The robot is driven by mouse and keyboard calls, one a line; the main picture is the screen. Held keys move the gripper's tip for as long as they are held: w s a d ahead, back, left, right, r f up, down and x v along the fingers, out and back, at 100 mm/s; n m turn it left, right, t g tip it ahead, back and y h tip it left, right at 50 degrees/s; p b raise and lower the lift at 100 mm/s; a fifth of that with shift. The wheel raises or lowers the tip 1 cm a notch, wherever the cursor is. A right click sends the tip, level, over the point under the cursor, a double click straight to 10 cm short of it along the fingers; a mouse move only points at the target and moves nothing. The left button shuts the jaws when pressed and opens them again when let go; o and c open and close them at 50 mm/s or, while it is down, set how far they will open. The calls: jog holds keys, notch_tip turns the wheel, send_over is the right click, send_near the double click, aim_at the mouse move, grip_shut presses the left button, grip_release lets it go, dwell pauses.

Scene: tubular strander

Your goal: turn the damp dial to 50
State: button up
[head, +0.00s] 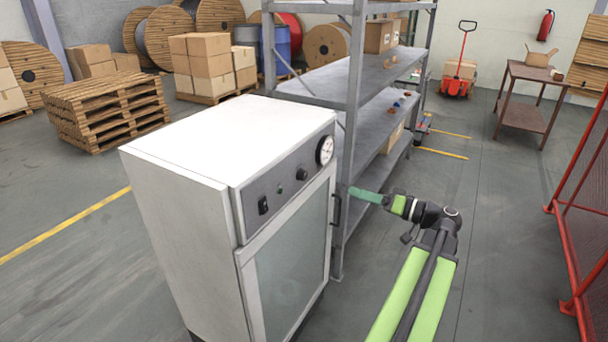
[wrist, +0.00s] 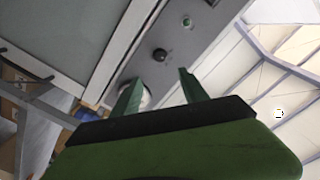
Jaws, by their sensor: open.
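A white cabinet (head: 180,150) has a grey control panel (head: 285,190) along its upper front. The panel carries a small black knob (head: 302,174) and a round white gauge (head: 325,150); no label or setting is readable, so I cannot tell which one is the damp dial. In the wrist view the black knob (wrist: 160,55) lies just beyond the fingertips. The gauge (wrist: 146,99) is partly hidden behind the left finger. My gripper (head: 353,192) is to the right of the cabinet front, below the gauge. In the wrist view my gripper (wrist: 159,77) is open and empty, its fingers apart.
A black switch (head: 263,205) and a green lamp (head: 280,189) are also on the panel. A black door handle (head: 337,209) is close to my gripper. Metal shelving (head: 355,110) stands right behind the cabinet. A red mesh fence (head: 580,210) is at the right, with open floor before it.

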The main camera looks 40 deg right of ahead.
aim_at(305, 177)
jog(key=x, duration=1.7)
jog(key=shift+w, duration=0.15)
grip_shut()
